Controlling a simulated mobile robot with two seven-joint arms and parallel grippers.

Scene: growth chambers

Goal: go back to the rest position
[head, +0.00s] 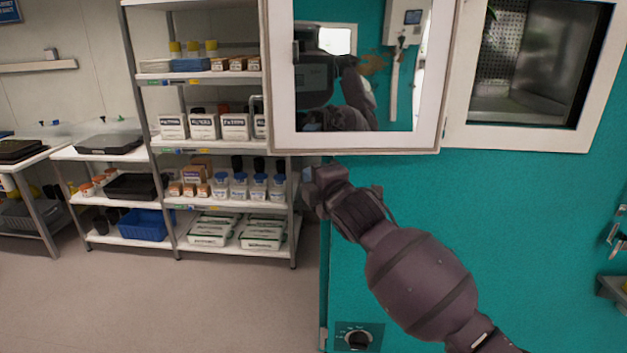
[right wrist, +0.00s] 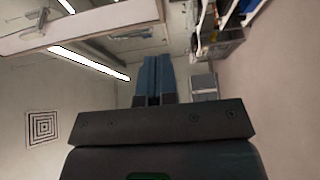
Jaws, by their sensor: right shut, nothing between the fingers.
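My right gripper (head: 310,187) is at the end of my right arm, which reaches up from the lower right in the head view. It is just below the lower left corner of the open chamber door (head: 355,147), in front of the left edge of the teal growth chamber (head: 500,230). In the right wrist view, its blue fingers (right wrist: 154,80) are together with nothing between them. I cannot tell whether the gripper touches the door frame. My left gripper is not in view.
The white-framed door has a window and stands open beside the chamber opening (head: 540,60). Shelving (head: 165,149) with boxes and bottles stands behind on the left. A dial (head: 358,339) is low on the chamber front. The floor (head: 150,305) at lower left is clear.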

